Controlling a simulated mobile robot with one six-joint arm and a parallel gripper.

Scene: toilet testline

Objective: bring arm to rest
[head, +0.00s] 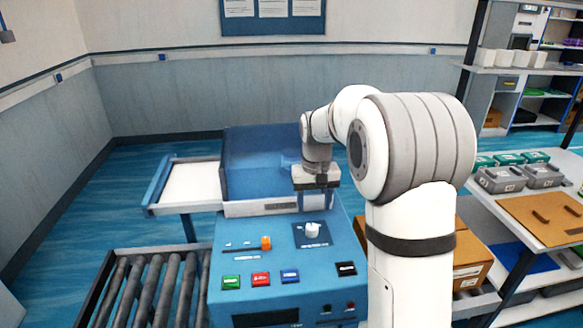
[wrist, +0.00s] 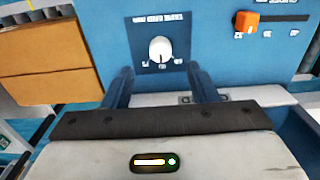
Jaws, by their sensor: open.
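My white arm reaches over the blue control panel (head: 240,262) in the head view. My gripper (head: 316,196) points down near the panel's far edge, behind the white knob (head: 312,230). In the wrist view my gripper (wrist: 162,80) has its two dark blue fingers spread apart with nothing between them. The white knob (wrist: 160,50) shows beyond the fingertips, and I see no contact with it. The orange slider handle (wrist: 246,21) is at the upper right of the wrist view and also shows in the head view (head: 266,243).
Green, red, blue and black buttons (head: 290,276) line the panel's front. A blue bin-like housing (head: 262,160) stands behind it, with a white side tray (head: 190,184) at left. A roller conveyor (head: 145,290) is front left. Cardboard boxes (head: 470,255) and a shelf with grey cases (head: 500,180) are right.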

